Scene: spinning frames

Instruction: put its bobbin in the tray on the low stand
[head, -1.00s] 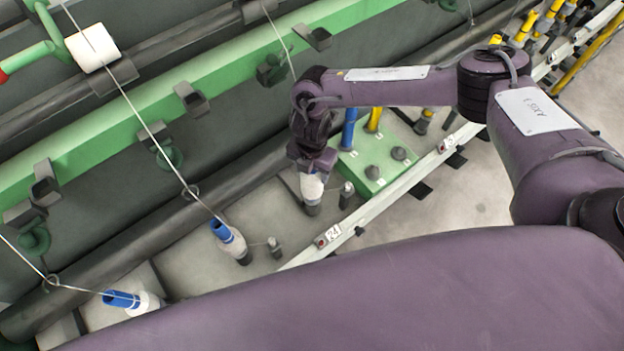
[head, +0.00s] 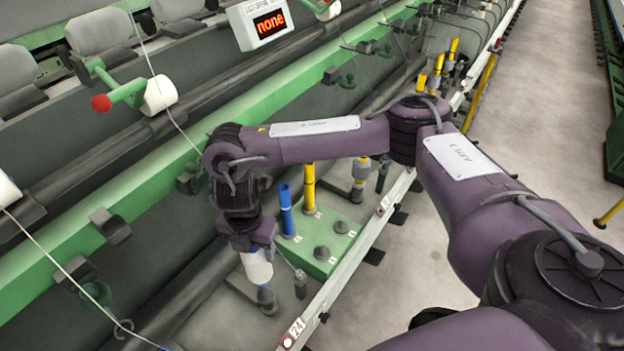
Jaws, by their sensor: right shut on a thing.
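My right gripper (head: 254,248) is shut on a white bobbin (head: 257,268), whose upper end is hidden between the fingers. The bobbin hangs upright just over a dark spindle base (head: 268,299) on the machine's rail. I cannot tell whether it is clear of the spindle. My left gripper is not in view. I see no tray on a low stand for certain. A green block (head: 340,236) with pegs lies just right of the bobbin, holding a blue tube (head: 286,212) and a yellow tube (head: 309,188).
A white rail (head: 345,275) with number plates runs along the machine's front edge. A red-tipped green arm (head: 112,96) holds a white roll (head: 160,94) at upper left. A display (head: 262,22) reads "none". The grey floor (head: 500,170) at right is mostly clear.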

